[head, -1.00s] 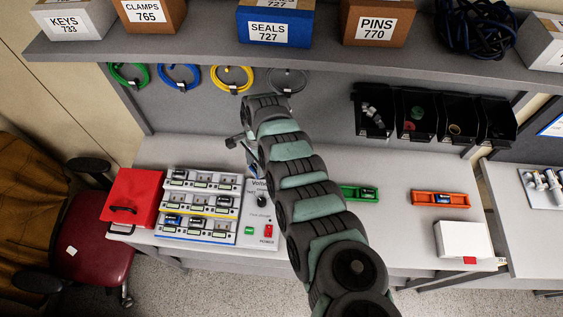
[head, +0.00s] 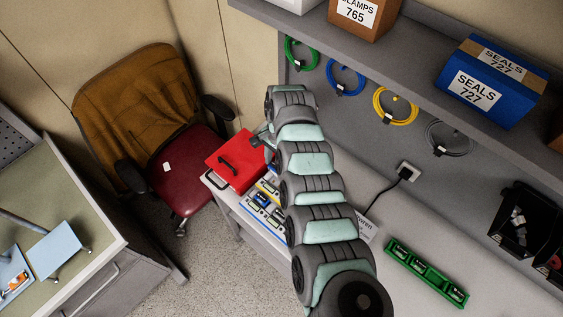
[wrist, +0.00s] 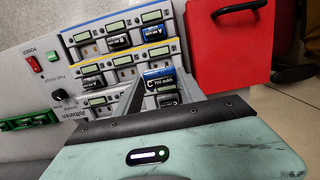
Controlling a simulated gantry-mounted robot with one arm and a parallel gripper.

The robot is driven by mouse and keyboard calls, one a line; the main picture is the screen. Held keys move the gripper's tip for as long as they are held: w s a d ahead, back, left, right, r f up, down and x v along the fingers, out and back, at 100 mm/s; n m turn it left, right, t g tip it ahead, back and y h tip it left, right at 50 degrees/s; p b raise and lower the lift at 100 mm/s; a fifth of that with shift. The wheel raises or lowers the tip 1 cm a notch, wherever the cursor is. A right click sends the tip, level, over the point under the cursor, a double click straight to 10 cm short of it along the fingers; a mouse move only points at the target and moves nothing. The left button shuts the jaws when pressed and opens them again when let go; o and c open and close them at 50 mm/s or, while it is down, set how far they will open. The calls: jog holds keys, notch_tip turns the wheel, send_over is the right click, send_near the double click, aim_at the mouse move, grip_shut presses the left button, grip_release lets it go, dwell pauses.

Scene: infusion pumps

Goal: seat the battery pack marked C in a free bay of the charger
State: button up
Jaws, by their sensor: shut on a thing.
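The charger (wrist: 68,65) has several rows of bays with small displays in the wrist view. Whether the pack touches a bay is unclear. In the head view the charger (head: 252,211) is partly hidden by my arm, and the gripper's jaws are hidden.
A red box (head: 237,160) stands beside the charger, close to my gripper. A green holder (head: 427,272) with several packs lies on the bench to the right. An office chair (head: 190,165) stands left of the bench. A shelf with boxes (head: 490,82) overhangs the back.

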jog(key=shift+f+b, duration=2.25)
jog(key=shift+f, duration=0.35)
jog(key=shift+f+b, duration=0.9)
jog(key=shift+f, duration=1.05)
jog(key=shift+f, duration=0.25)
jog(key=o, duration=1.5)
jog(key=shift+o, duration=0.2)
jog(key=shift+r, duration=0.15)
notch_tip(320, 180, up, 10)
jog(key=d+b, duration=0.1)
jog(key=shift+w+r+b, duration=0.2)
jog(key=shift+w+b, duration=0.1)
jog(key=shift+w, duration=0.15)
